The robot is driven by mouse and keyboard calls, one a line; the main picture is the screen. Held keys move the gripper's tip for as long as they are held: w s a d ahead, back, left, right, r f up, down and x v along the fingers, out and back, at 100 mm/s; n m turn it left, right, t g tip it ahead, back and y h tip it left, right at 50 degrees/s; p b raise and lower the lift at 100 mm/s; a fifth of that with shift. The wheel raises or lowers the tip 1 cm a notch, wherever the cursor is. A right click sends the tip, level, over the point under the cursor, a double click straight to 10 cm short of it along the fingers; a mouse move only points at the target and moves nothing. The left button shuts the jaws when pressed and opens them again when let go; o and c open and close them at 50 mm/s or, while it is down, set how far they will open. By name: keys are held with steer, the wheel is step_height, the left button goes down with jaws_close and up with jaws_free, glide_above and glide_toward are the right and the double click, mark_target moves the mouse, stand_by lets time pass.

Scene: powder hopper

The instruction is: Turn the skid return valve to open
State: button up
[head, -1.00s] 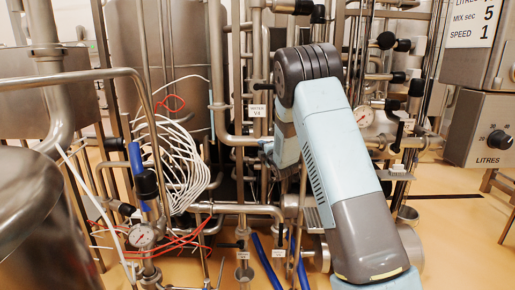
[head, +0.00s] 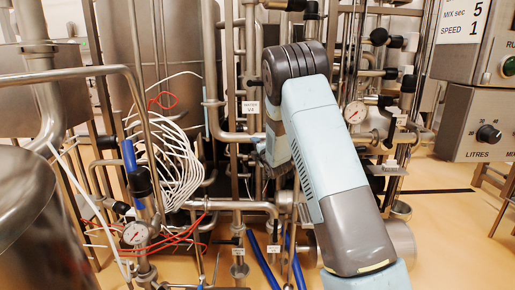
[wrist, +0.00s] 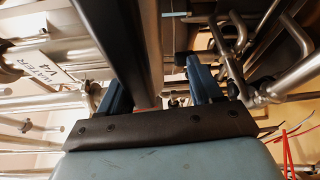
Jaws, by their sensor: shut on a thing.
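My gripper (wrist: 160,92) shows in the wrist view as two blue fingers behind a dark brown plate. The fingers stand a little apart, shut on a part between them that is mostly hidden, apparently a valve handle. A dark grey bar or pipe runs down from the top edge to between the fingers. No label naming the skid return valve can be read. In the head view my own blue-grey arm covers the gripper and the spot it reaches among the pipes. A WATER V4 tag (head: 250,107) hangs left of the arm and also shows in the wrist view (wrist: 45,55).
Steel pipes crowd the space around my arm. A pressure gauge (head: 355,112) is just right of it, another gauge (head: 136,233) low left. White coiled tubing (head: 175,170) hangs left. A LITRES control box (head: 480,125) stands at right. Open floor (head: 455,210) shows lower right.

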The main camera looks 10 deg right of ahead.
steer(key=shift+s+f, duration=0.1)
steer(key=shift+f, duration=0.15)
steer(key=v, duration=1.3)
steer(key=shift+s, duration=0.3)
steer(key=shift+r, duration=0.2)
